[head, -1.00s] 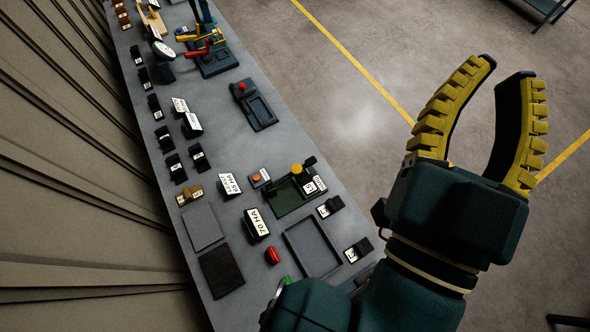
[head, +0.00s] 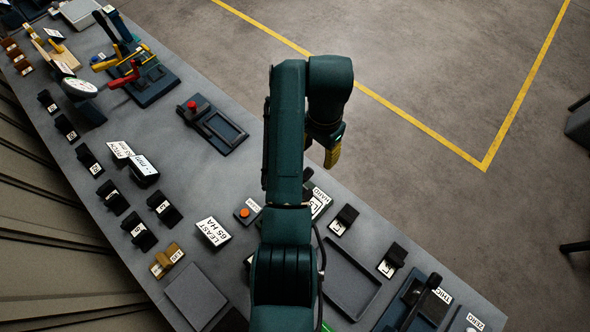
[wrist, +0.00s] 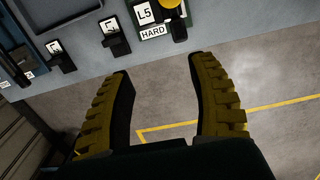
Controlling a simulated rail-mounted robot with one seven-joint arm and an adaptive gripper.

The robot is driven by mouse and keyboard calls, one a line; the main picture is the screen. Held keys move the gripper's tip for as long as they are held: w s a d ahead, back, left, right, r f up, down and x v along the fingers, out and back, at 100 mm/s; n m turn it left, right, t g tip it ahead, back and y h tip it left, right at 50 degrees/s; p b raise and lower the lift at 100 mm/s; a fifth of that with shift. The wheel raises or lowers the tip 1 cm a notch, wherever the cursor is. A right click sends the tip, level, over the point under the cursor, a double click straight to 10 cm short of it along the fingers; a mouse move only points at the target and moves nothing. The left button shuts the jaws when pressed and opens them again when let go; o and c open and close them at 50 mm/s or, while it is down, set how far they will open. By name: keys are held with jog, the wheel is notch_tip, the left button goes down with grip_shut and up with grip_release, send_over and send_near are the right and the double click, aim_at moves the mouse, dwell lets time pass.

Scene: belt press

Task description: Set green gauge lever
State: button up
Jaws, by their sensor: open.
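The green gauge shows at the top of the wrist view as a dark green base (wrist: 147,38) with a round yellow knob (wrist: 173,4) and white labels, one reading HARD (wrist: 153,31). A dark piece stands beside the knob; I cannot tell if it is the lever. In the head view the gripper (head: 332,155) is beyond the bench edge.
The grey bench (head: 190,215) carries a tray with a red button (head: 213,122), an orange button (head: 245,212), a LEAST 65 HA sign (head: 213,231), small labelled blocks and an empty tray (head: 350,285).

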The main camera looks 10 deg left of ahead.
jog(key=shift+t, duration=0.3)
jog(key=f+b, duration=0.1)
jog(key=f, duration=0.5)
jog(key=w+a+f+b, duration=0.1)
jog(key=f, duration=0.5)
jog(key=w+a+f+b, duration=0.1)
jog(key=f+b, duration=0.1)
jog(key=f, duration=0.3)
jog(key=shift+f, duration=0.4)
grip_shut()
